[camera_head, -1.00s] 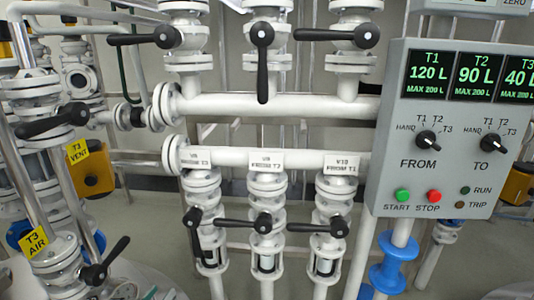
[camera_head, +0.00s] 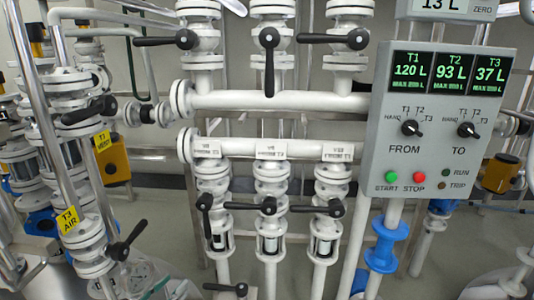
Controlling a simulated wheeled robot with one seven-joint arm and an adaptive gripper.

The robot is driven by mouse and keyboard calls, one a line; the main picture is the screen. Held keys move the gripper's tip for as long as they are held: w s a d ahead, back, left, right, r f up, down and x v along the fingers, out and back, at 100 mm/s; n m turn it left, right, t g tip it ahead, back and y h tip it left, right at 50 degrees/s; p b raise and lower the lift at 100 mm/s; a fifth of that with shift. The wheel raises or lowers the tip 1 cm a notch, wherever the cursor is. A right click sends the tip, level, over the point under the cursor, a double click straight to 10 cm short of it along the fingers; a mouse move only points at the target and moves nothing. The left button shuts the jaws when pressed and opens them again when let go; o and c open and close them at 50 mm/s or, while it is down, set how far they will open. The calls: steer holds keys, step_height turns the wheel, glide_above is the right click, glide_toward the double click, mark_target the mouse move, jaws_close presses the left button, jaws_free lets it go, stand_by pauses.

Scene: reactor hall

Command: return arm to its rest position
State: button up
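My arm and my gripper are not in view. The control panel (camera_head: 436,150) stands at the right. Its screens read T1 120 L (camera_head: 410,72), T2 93 L (camera_head: 449,72) and T3 37 L (camera_head: 487,74). Below them are the FROM knob (camera_head: 411,129), the TO knob (camera_head: 468,130), a green START button (camera_head: 391,176) and a red STOP button (camera_head: 419,177). White pipework with black-handled valves fills the middle.
An upper pipe (camera_head: 285,100) and a lower pipe (camera_head: 305,149) run across the middle. Black valve handles (camera_head: 270,62) stick out. A yellow T3 AIR tag (camera_head: 68,219) hangs on pipework at left. A blue pipe fitting (camera_head: 386,247) is below the panel. Some floor shows between the pipes.

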steer(key=w+d+r+m+g+h, duration=0.2)
steer(key=d+r+m+g, duration=0.15)
steer(key=d, duration=0.35)
steer(key=w+d+r+m+g+h, duration=0.25)
steer(key=d+r+m, duration=0.2)
steer(key=d, duration=0.35)
steer(key=s+d+r+m+g+y, duration=0.1)
steer(key=s+d+r+m+g, duration=0.25)
steer(key=d, duration=0.45)
steer(key=s+d+r+m+g+y, duration=0.1)
steer(key=s+d+r+m+g, duration=0.1)
steer(key=d+r+m+g, duration=0.45)
steer(key=s+d+r+m+y, duration=0.2)
steer(key=s+d+m+y, duration=0.1)
steer(key=s+d, duration=0.35)
steer(key=s+d+r+m+y, duration=0.2)
steer(key=s+d+r+m, duration=0.1)
steer(key=s+d, duration=0.35)
steer(key=s+m+t+y, duration=0.1)
steer(key=s+m+y, duration=0.45)
steer(key=s, duration=0.85)
step_height(320, 180, up, 16)
steer(key=m+t+h+p, duration=0.1)
steer(key=t+p, duration=0.2)
steer(key=p, duration=1.2)
steer(key=shift+w, duration=0.15)
steer(key=shift+a, duration=0.1)
